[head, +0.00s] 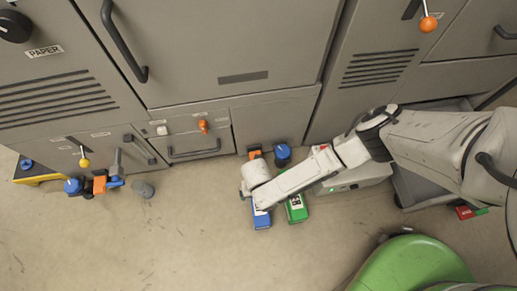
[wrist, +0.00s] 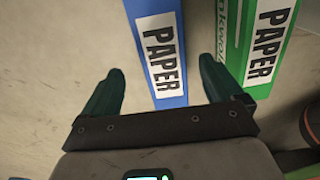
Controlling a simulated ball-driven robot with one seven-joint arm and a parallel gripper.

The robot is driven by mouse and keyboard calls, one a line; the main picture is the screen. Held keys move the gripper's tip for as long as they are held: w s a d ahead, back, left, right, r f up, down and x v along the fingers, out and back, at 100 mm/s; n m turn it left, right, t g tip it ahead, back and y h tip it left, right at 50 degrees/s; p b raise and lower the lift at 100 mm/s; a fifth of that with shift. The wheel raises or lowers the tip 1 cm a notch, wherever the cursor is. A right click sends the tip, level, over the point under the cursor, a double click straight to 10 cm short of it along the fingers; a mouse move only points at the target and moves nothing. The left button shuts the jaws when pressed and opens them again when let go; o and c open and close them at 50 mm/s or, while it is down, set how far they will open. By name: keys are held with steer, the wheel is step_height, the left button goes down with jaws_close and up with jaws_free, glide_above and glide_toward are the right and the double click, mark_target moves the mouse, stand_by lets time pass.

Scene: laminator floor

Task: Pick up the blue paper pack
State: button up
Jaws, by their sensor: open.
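The blue paper pack (head: 261,217) lies on the floor in front of the grey cabinets, partly hidden under my arm in the head view. In the wrist view the blue paper pack (wrist: 153,22) reaches down from the top edge, its white PAPER label facing me. My gripper (wrist: 165,82) is open, with its two dark green fingers spread apart. The near end of the blue pack shows between the fingers, closer to the right one. Nothing is held. In the head view the fingers are hidden by my arm.
A green paper pack (head: 296,208) lies just right of the blue one; it also shows behind my right finger in the wrist view (wrist: 283,15). Blue and orange items (head: 100,184) stand by the cabinet at left. A green rounded shape (head: 415,265) is at bottom right.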

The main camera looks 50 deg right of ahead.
steer(key=f+b, duration=0.1)
steer(key=f, duration=0.1)
steer(key=f+b, duration=0.1)
steer(key=f, duration=0.2)
steer(key=f+b, duration=0.2)
steer(key=shift+s+f, duration=0.25)
steer(key=shift+s, duration=0.1)
steer(key=shift+a+r, duration=0.1)
jaws_close()
stand_by(0.5)
